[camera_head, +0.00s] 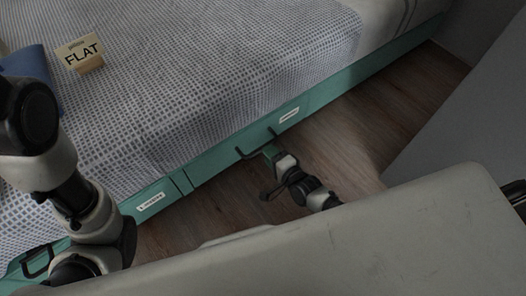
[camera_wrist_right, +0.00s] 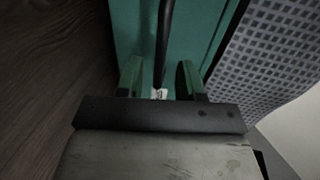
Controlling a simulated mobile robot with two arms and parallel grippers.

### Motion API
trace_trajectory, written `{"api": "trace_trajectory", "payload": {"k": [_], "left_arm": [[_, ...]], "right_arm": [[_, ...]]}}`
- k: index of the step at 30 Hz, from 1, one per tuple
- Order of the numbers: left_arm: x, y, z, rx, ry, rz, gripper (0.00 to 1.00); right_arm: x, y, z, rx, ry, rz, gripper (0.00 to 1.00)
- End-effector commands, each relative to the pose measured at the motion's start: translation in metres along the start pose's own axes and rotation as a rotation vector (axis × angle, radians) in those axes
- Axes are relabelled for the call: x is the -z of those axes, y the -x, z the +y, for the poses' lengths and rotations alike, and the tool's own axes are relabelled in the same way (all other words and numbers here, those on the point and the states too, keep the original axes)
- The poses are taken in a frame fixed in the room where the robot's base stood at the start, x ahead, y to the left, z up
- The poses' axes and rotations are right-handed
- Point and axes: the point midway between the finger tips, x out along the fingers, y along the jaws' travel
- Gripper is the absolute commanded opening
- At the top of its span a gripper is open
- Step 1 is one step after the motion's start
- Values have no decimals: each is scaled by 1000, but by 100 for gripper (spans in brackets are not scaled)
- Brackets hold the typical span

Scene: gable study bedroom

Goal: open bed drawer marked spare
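The green bed drawer (camera_head: 215,163) in front of my right gripper has a dark bar handle (camera_head: 256,146) and a white label (camera_head: 289,115) too small to read surely. Its front looks flush with the bed base. My right gripper (camera_head: 270,152) is at the handle, low over the floor. In the right wrist view, the green fingers of the right gripper (camera_wrist_right: 159,80) are apart, with the dark handle bar (camera_wrist_right: 163,40) between them and gaps on both sides. My left arm comes in at the left; its gripper does not show.
Another green drawer (camera_head: 162,187) with a white label and a dark handle (camera_head: 37,262) is at the lower left. A block marked FLAT (camera_head: 82,54) and a blue item (camera_head: 28,66) lie on the checked bedspread (camera_head: 200,70). Wooden floor (camera_head: 350,140) is clear beside the bed.

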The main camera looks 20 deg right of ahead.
Motion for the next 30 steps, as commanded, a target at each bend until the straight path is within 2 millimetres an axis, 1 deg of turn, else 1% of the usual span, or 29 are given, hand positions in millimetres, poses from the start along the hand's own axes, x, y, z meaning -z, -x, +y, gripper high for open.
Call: {"api": "trace_trajectory", "payload": {"k": [1, 3, 7, 11, 18, 20, 24, 26, 30], "left_arm": [[6, 1, 2, -6, -2, 18, 43], [10, 0, 3, -11, -4, 31, 43], [14, -2, 5, -17, -6, 44, 43], [16, -3, 5, -20, -7, 52, 43], [16, -4, 5, -20, -7, 52, 43], [16, -4, 5, -20, -7, 52, 43], [16, -4, 5, -21, -7, 53, 43], [16, -4, 5, -21, -7, 53, 43], [16, -4, 6, -21, -7, 53, 43]], "right_arm": [[0, -11, 4, 3, 0, 0, 37], [0, -20, 4, 2, 0, 0, 37], [0, -33, 2, 1, 1, 1, 37], [0, -39, 1, 0, 1, 0, 37], [0, -39, 0, -1, 1, 0, 37], [0, -39, 0, -1, 1, 0, 30], [0, -39, 0, -1, 1, 0, 8], [0, -39, 0, -1, 1, 0, 0], [0, -39, 0, -1, 1, 0, 0]]}}
